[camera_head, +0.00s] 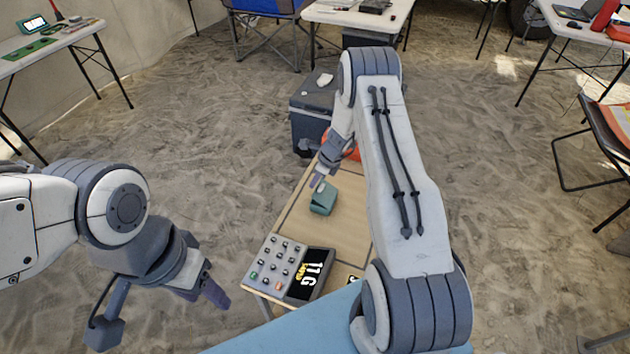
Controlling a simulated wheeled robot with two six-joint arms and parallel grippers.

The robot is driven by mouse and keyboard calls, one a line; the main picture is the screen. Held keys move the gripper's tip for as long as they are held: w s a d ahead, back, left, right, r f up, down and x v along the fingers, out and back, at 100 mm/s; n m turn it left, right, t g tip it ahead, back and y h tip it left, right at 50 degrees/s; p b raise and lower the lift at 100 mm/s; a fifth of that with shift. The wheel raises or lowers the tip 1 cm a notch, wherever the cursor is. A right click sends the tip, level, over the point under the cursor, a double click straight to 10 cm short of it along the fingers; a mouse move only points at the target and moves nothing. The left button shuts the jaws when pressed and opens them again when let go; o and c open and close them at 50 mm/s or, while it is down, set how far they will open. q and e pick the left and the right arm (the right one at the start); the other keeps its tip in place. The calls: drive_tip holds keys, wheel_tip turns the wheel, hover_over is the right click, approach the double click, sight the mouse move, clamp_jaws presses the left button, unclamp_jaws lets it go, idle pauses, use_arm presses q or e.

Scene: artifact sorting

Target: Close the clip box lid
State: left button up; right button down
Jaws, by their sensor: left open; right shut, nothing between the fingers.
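The clip box is the small teal box (322,202) on the wooden table (296,213). Its lid seems to be at the top, but the box is too small here to tell how far it stands open. My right gripper (318,184) is shut and empty, pointing down right at the box's upper left side; I cannot tell whether it touches. My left gripper (215,294) is open and empty, low at the left, off the table's edge and well apart from the box.
An orange object (350,151) lies behind, partly hidden by my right arm. A dark cooler (312,107) stands beyond the table. Bare wood surrounds the box.

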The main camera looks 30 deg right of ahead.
idle(0.5)
drive_tip(key=shift+r+p, duration=0.85)
drive_tip(key=shift+r, duration=0.15)
drive_tip(key=p+v, duration=0.2)
drive_tip(key=v, duration=0.1)
drive_tip(key=p+v, duration=0.1)
drive_tip(key=shift+s+d+r, duration=0.1)
drive_tip(key=shift+s+d, duration=0.1)
drive_tip(key=shift+d, duration=0.1)
wheel_tip(320, 180, up, 3)
drive_tip(key=w+a, duration=0.1)
wheel_tip(320, 180, up, 5)
drive_tip(key=b, duration=0.1)
hover_over(322, 186)
drive_tip(key=w+a, duration=0.2)
drive_tip(key=s+d+t+y+b, duration=0.1)
drive_tip(key=s+d+b, duration=0.7)
drive_tip(key=b, duration=0.5)
drive_tip(key=b+x, duration=0.1)
drive_tip(key=x, duration=1.3)
drive_tip(key=shift+a, duration=0.3)
